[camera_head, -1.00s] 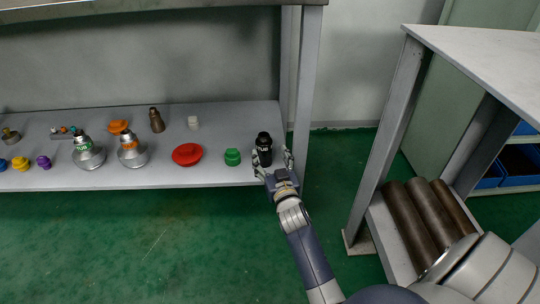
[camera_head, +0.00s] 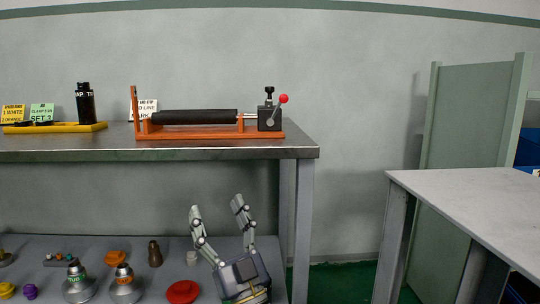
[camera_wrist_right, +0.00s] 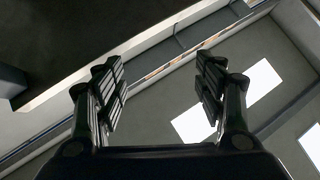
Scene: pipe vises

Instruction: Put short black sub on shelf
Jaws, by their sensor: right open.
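My right gripper (camera_head: 217,205) points upward in front of the lower shelf (camera_head: 215,246), below the bench top's front edge. Its fingers are spread with nothing between them, as the right wrist view (camera_wrist_right: 158,88) also shows. The short black sub is not visible now; its earlier place at the right end of the lower shelf is behind my gripper or below the frame. A black cylinder with white lettering (camera_head: 85,104) stands upright on a yellow base (camera_head: 62,128) on the bench top (camera_head: 110,143). My left gripper is not in view.
An orange vise (camera_head: 205,136) holds a dark pipe (camera_head: 195,117) on the bench top. Silver fittings (camera_head: 124,288), a brown fitting (camera_head: 155,253) and a red cap (camera_head: 182,292) sit on the lower shelf. A pale table (camera_head: 480,195) stands right, with a gap between.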

